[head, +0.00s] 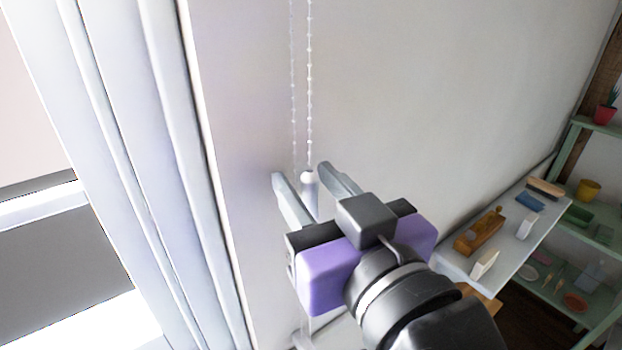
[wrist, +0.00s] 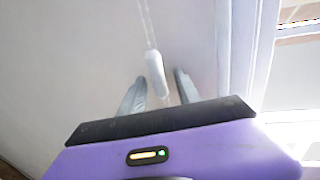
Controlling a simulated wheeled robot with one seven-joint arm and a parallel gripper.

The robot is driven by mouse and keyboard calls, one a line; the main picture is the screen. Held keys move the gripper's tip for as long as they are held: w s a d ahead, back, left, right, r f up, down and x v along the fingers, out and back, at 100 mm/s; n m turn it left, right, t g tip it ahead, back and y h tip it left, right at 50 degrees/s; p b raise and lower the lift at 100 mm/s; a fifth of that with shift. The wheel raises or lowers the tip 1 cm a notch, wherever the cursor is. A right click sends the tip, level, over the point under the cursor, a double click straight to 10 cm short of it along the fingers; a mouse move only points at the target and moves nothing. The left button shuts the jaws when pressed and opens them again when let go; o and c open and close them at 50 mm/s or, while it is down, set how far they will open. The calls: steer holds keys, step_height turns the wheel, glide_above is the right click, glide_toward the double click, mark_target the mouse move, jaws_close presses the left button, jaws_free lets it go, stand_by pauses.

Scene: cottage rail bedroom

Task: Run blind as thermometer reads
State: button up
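A beaded cord (head: 309,75) hangs in front of the pale wall and ends in a small white pull (head: 310,188). My gripper (head: 301,172) is open, with one grey finger on each side of the pull. The wrist view also shows the pull (wrist: 157,72) between the finger ends, with gaps beside it; I cannot tell how deep it sits between them. A pale pinkish panel (head: 35,105) in the window at the left may be the blind; only part of it shows. I cannot make out a thermometer in either view.
The white window frame (head: 130,130) stands close to the left of the cord. At the right, a pale shelf top (head: 510,235) holds small blocks and a wooden plane (head: 480,232). Green shelves (head: 567,236) with small items stand beyond. The wall right of the cord is clear.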

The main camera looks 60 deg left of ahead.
jaws_close()
stand_by(1.4)
